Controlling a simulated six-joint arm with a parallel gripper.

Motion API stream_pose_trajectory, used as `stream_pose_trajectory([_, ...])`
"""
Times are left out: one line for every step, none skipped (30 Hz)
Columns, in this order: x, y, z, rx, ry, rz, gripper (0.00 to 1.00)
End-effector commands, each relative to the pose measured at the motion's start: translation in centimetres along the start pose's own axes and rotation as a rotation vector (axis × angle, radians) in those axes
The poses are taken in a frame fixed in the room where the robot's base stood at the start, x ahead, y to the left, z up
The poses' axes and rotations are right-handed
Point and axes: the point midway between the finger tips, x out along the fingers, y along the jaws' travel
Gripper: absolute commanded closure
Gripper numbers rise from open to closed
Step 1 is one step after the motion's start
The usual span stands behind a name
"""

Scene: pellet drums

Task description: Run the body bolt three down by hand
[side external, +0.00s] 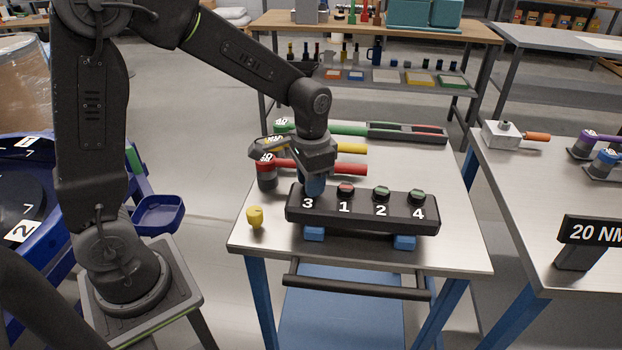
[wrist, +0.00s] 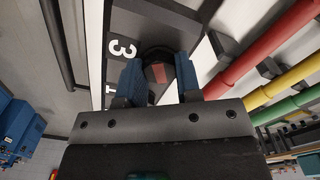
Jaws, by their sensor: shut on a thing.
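The black body block (side external: 362,228) lies on blue feet on the near table, with bolt positions marked 3, 1, 2 and 4 from left to right. My gripper (side external: 312,188) points down at position 3, at the block's left end. In the wrist view its blue fingers (wrist: 160,80) are shut on body bolt three (wrist: 159,71), a dark round head with a reddish patch. Bolt three is hidden behind the fingers in the side view. Bolt one (side external: 345,190) shows a red top; bolt two (side external: 382,194) and bolt four (side external: 417,197) show green tops.
Red (side external: 330,168), yellow (side external: 352,149) and green (side external: 345,130) handled wrenches lie behind the block, close to my gripper. A small yellow piece (side external: 255,216) stands left of the block. A 20 NM sign (side external: 592,232) stands on the right table. The table's right part is clear.

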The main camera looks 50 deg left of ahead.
Motion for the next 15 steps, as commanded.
stream_pose_trajectory([-0.21,-0.01,-0.08,0.043,0.004,0.000,0.92])
stream_pose_trajectory([-0.22,-0.01,-0.08,0.071,0.004,-0.001,0.92])
stream_pose_trajectory([-0.23,-0.01,-0.09,0.108,0.004,-0.001,0.92])
stream_pose_trajectory([-0.24,-0.01,-0.09,0.135,0.004,-0.001,0.92])
stream_pose_trajectory([-0.25,-0.01,-0.09,0.162,0.004,-0.001,0.92])
stream_pose_trajectory([-0.26,-0.01,-0.10,0.197,0.005,-0.001,0.92])
stream_pose_trajectory([-0.27,-0.01,-0.10,0.222,0.005,-0.001,0.92])
stream_pose_trajectory([-0.28,-0.01,-0.10,0.247,0.005,-0.001,0.92])
stream_pose_trajectory([-0.29,-0.01,-0.11,0.278,0.005,-0.001,0.92])
stream_pose_trajectory([-0.29,-0.01,-0.11,0.301,0.005,-0.001,0.92])
stream_pose_trajectory([-0.30,-0.01,-0.11,0.323,0.006,-0.001,0.92])
stream_pose_trajectory([-0.31,-0.01,-0.12,0.351,0.006,-0.002,0.92])
stream_pose_trajectory([-0.32,-0.01,-0.12,0.370,0.006,-0.002,0.92])
stream_pose_trajectory([-0.32,-0.01,-0.13,0.388,0.006,-0.002,0.92])
stream_pose_trajectory([-0.33,-0.01,-0.13,0.412,0.007,-0.002,0.92])
